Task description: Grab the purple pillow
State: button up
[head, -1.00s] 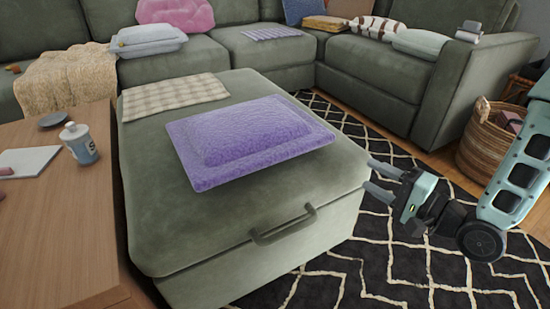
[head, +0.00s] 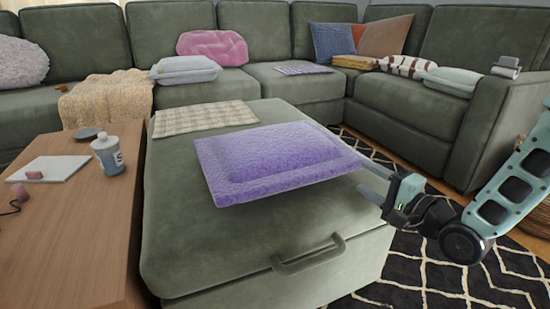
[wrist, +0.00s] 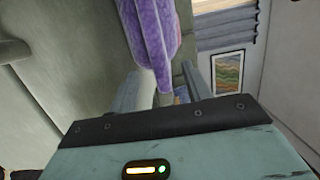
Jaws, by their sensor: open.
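The purple pillow (head: 275,162) lies flat on the green ottoman (head: 200,240), its right edge near the ottoman's right side. My gripper (head: 368,182) is open and empty, just right of the pillow's right edge. In the wrist view the pillow (wrist: 155,40) shows at the top middle, beyond and between the two fingers of my gripper (wrist: 165,90). I cannot tell whether a finger touches it.
A folded checked cloth (head: 205,117) lies behind the pillow on the ottoman. A wooden table (head: 75,230) with a bottle (head: 108,156) stands at the left. The green sectional with other pillows runs along the back. A patterned rug (head: 440,285) lies at the right.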

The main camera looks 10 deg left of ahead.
aim_at(352, 168)
jog(key=b+x, duration=0.1)
jog(key=x, duration=0.1)
jog(key=b+x, duration=0.1)
jog(key=x, duration=0.1)
jog(key=shift+w+f+b, duration=0.2)
jog(key=shift+w+b, duration=0.05)
jog(key=shift+b, duration=0.15)
jog(key=shift+w+a+r, duration=0.1)
jog(key=shift+w+a, duration=0.05)
grip_shut()
jog(key=shift+r, duration=0.15)
